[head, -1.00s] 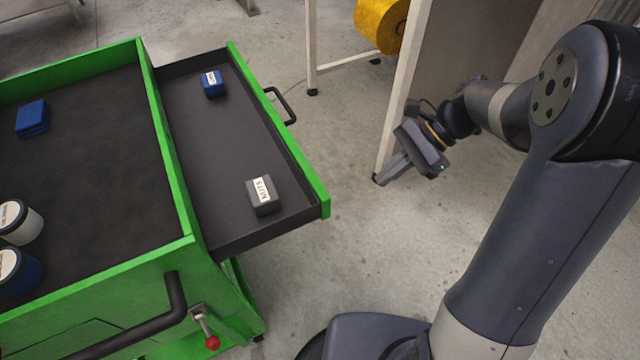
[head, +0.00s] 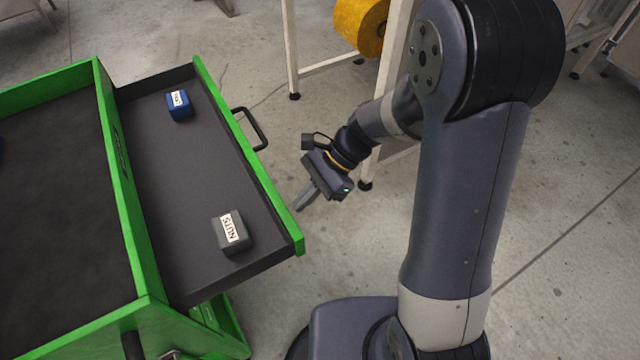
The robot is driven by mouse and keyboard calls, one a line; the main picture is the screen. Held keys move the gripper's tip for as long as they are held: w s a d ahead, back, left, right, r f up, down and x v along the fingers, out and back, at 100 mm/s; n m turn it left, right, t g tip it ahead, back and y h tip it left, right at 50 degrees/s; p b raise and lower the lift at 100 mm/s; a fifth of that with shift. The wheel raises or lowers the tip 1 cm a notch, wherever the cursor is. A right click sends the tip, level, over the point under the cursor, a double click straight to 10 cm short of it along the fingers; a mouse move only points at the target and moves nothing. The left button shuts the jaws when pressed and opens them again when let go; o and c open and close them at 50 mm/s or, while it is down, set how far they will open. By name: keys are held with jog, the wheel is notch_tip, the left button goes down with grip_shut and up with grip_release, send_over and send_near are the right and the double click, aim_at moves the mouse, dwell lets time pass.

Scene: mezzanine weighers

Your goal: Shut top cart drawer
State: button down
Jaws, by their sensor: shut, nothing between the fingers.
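The top cart drawer (head: 165,185) is pulled out to the right of the green cart (head: 120,190). Its green front (head: 250,165) carries a dark bar handle (head: 252,128) near the far end. A grey box labelled NUTS (head: 232,233) lies near the drawer's near end, and a small blue box (head: 179,105) near its far end. My gripper (head: 302,205) is shut and empty. It is just right of the drawer front in the picture, apart from it, with fingers pointing down and left.
The cart's dark top (head: 50,210) has a raised green rim. A pale frame (head: 292,50) with a yellow roll (head: 360,24) stands behind my arm. Bare concrete floor (head: 560,230) lies to the right.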

jog(key=shift+s+a, duration=0.3)
jog(key=shift+a, duration=0.2)
send_near(187, 268)
jog(key=s+a, duration=0.1)
jog(key=a, duration=0.1)
jog(key=s+a+f, duration=0.1)
jog(key=a, duration=0.1)
jog(key=s+a+f, duration=0.1)
jog(key=s+a, duration=0.1)
jog(key=shift+f, duration=0.15)
jog(key=shift+s+a, duration=0.1)
jog(key=shift+a, duration=0.2)
jog(key=shift+r, duration=0.2)
